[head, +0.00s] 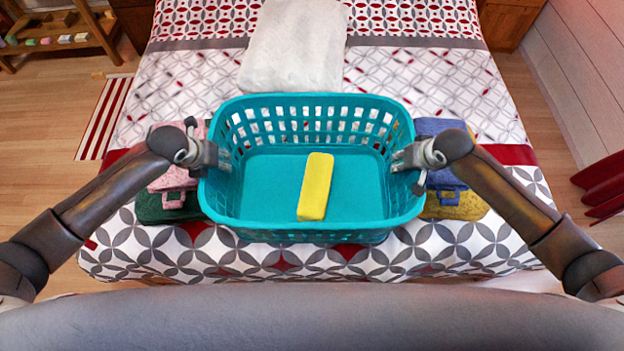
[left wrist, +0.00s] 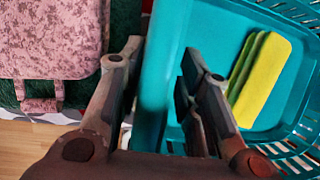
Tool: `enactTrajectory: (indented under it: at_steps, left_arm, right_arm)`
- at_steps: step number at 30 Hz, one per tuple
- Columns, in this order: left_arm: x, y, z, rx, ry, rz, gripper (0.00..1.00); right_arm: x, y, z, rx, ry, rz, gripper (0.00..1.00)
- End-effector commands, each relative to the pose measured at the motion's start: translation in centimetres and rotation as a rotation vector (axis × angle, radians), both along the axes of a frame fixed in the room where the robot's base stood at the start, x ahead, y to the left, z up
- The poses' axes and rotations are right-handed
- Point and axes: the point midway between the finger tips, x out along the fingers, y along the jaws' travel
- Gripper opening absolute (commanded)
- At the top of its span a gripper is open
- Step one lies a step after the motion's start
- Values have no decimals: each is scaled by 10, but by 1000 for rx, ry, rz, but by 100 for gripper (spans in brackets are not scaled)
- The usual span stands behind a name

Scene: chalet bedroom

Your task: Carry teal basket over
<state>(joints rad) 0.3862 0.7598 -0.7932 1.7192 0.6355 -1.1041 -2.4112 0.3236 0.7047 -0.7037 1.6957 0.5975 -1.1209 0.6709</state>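The teal basket (head: 310,225) stands upright on the near end of the bed. My left gripper (head: 207,158) is at the basket's left side wall, and my right gripper (head: 408,160) is at the right side wall. In the left wrist view my left gripper (left wrist: 158,85) has one finger outside and one inside the basket wall (left wrist: 152,110), with a gap on the inner side. My right gripper's fingers appear spread across the rim.
Folded pink and green cloths (head: 172,185) lie beside the basket's left wall, and blue and yellow ones (head: 447,190) beside the right. A white pillow-like item (head: 295,45) lies behind the basket on the bed (head: 430,85).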

Motion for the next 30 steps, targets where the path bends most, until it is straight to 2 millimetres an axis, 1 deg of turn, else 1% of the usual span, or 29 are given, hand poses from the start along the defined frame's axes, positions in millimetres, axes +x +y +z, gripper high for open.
enactTrajectory:
  at_steps: [1,6,9,22,30]
  left_arm:
    - [0,0,0,0,0,0,32]
    - [0,0,0,0,0,0,10]
    - [0,0,0,0,0,0,0]
    - [0,0,0,0,0,0,0]
    - [1,0,6,-1,-4,0,0]
  right_arm:
    - [0,0,0,0,0,0,32]
    - [0,0,0,0,0,0,10]
    - [0,0,0,0,0,0,0]
    - [0,0,0,0,1,0,0]
    - [1,0,6,1,-3,0,0]
